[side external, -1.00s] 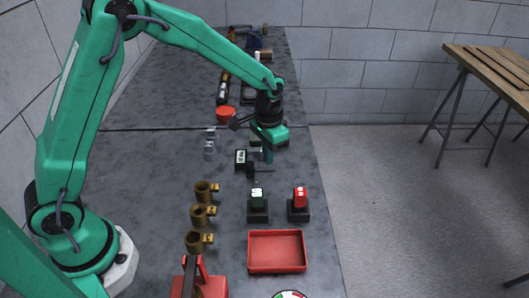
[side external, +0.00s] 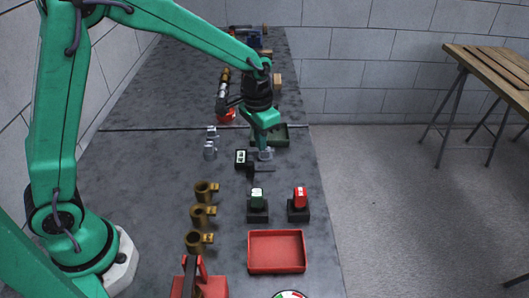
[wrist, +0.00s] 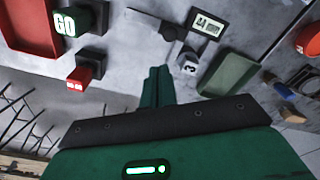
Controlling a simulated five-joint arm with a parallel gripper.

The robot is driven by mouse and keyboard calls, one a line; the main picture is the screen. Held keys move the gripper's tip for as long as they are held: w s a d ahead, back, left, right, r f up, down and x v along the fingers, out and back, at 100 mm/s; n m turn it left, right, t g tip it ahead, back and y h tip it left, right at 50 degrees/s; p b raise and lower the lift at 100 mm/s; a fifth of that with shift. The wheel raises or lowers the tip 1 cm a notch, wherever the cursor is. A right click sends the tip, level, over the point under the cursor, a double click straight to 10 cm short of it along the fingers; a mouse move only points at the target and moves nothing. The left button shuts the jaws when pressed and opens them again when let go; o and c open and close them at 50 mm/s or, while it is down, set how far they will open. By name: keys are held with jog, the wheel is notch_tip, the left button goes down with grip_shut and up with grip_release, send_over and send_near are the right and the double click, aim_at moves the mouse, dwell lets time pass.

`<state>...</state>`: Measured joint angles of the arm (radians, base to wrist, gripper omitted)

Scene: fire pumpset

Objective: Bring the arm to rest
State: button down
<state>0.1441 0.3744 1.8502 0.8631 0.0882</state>
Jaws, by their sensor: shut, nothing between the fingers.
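My gripper (side external: 262,147) hangs pointing down over the dark table (side external: 130,185), on its right half. In the wrist view its two green fingers (wrist: 157,72) are together with nothing between them. In the side view the fingertips overlap a small grey block (side external: 267,155); I cannot tell the exact gap.
A small display (side external: 240,157) is left of the gripper. Nearer stand a green block (side external: 257,196), a red block (side external: 300,197), several brass fittings (side external: 203,190) and a red tray (side external: 277,266). Grey fittings (side external: 209,152) sit left. A wooden table (side external: 500,70) stands apart at right.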

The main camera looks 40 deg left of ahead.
jog(key=s+a+r+n+t, duration=0.15)
jog(key=s+a+r, duration=0.25)
jog(key=s+r, duration=0.65)
jog(key=s+a+r+t, duration=0.1)
jog(key=s, duration=0.4)
jog(key=s+a+r+n+t, duration=0.1)
jog(key=s+r+t, duration=0.1)
jog(key=s, duration=0.4)
jog(key=shift+s+a+r, duration=0.15)
jog(key=shift+s+a, duration=0.1)
jog(key=shift+s, duration=0.05)
